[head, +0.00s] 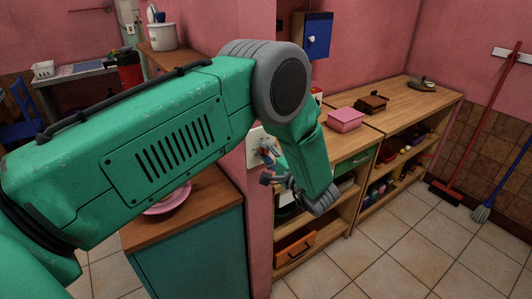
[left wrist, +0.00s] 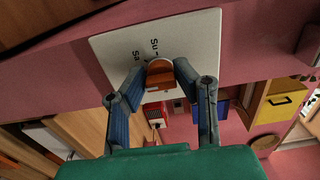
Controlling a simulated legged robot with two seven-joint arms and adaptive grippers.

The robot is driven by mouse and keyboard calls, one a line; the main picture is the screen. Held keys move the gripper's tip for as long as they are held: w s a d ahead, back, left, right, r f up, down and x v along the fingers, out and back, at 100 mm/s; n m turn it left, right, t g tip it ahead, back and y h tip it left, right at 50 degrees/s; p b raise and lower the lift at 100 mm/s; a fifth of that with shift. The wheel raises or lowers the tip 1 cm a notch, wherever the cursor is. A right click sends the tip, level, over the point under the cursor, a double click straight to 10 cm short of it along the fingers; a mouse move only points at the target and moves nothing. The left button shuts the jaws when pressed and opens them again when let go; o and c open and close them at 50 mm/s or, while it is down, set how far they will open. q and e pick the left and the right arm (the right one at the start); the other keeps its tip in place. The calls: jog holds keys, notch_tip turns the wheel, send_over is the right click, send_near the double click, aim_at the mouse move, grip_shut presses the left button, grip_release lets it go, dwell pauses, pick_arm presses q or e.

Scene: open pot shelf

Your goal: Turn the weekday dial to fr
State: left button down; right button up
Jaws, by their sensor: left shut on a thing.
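The weekday dial's white plate (head: 254,146) is on the pink wall end, mostly hidden by my left arm in the head view. An orange-brown knob (left wrist: 160,76) stands out from the plate. My left gripper (head: 266,164) is at the plate; in the left wrist view its two blue fingers (left wrist: 161,73) are closed on the knob from both sides. My right gripper is in neither view.
Wooden shelves with a pink box (head: 345,119) and a dark brown box (head: 371,103) stand right of the wall end. A blue wall cabinet (head: 317,35) hangs behind. A teal cabinet (head: 196,255) with a pink plate (head: 168,202) is below my arm.

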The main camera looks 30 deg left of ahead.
pick_arm(q)
jog(key=c, duration=1.3)
grip_release()
jog(key=shift+w+d+f, duration=0.15)
jog(key=shift+d, duration=0.05)
jog(key=shift+o, duration=0.2)
jog(key=v, duration=1.2)
jog(key=shift+w+d, duration=0.15)
jog(key=shift+d, duration=0.05)
jog(key=shift+f, duration=0.15)
jog(key=shift+a, duration=0.15)
